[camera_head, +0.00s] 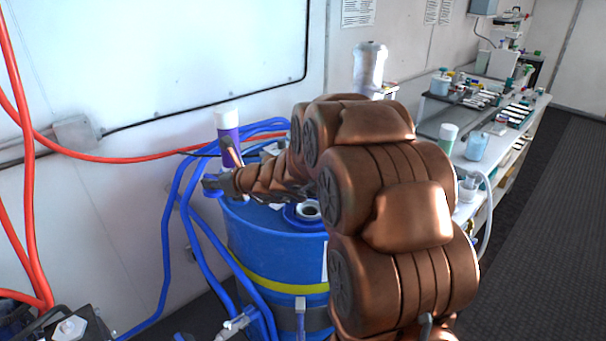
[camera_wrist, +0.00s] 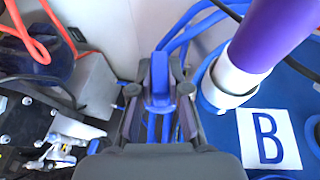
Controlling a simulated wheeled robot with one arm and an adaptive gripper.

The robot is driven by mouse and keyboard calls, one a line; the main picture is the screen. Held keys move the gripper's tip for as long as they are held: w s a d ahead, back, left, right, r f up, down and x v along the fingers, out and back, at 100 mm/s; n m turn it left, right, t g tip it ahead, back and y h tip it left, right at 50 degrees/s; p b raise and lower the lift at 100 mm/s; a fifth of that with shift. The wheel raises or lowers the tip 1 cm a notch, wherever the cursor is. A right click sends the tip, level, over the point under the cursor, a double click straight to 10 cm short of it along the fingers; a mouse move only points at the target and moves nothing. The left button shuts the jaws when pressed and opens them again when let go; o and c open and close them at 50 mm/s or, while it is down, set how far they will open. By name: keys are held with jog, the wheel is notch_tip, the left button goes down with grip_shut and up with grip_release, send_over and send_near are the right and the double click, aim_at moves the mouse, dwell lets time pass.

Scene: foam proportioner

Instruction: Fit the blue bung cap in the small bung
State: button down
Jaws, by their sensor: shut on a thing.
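My gripper (camera_head: 211,185) is shut on the blue bung cap (camera_wrist: 160,80). In the wrist view the cap sits upright between the two fingers (camera_wrist: 160,100). In the head view it shows as a small blue piece (camera_head: 212,193) at the gripper's end, near the left rim of the blue drum (camera_head: 265,248). A round opening with a pale collar (camera_head: 309,210) shows on the drum top, partly behind my arm. I cannot tell whether this is the small bung.
A purple and white tube (camera_head: 228,138) stands on the drum close to my gripper; its white base (camera_wrist: 230,83) is beside a "B" label (camera_wrist: 268,138). Blue hoses (camera_head: 180,215) run left of the drum. A cluttered bench (camera_head: 470,150) stands at right.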

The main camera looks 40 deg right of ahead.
jog(key=s+d+n+y+p, duration=0.1)
jog(key=s+d+y+p, duration=0.2)
jog(key=d, duration=1)
jog(key=s+d+f+n+g+h+p, duration=0.1)
jog(key=s+d+f+p, duration=0.25)
jog(key=s+d, duration=0.55)
jog(key=shift+w+d+f+b, duration=0.15)
jog(key=shift+w+f+b, duration=0.1)
jog(key=shift+f+b, duration=0.5)
jog(key=shift+w+d+f+b, duration=0.2)
jog(key=shift+f+b, duration=0.35)
jog(key=shift+f, duration=0.4)
jog(key=shift+w+d+f+b, duration=0.15)
jog(key=shift+w+f+b, duration=0.1)
jog(key=shift+f+b, duration=0.5)
jog(key=shift+s+p, duration=0.1)
jog(key=shift+p, duration=0.45)
jog(key=shift+f+b, duration=0.3)
jog(key=shift+f, duration=0.4)
jog(key=c, duration=1.4)
grip_release()
jog(key=shift+d, duration=0.1)
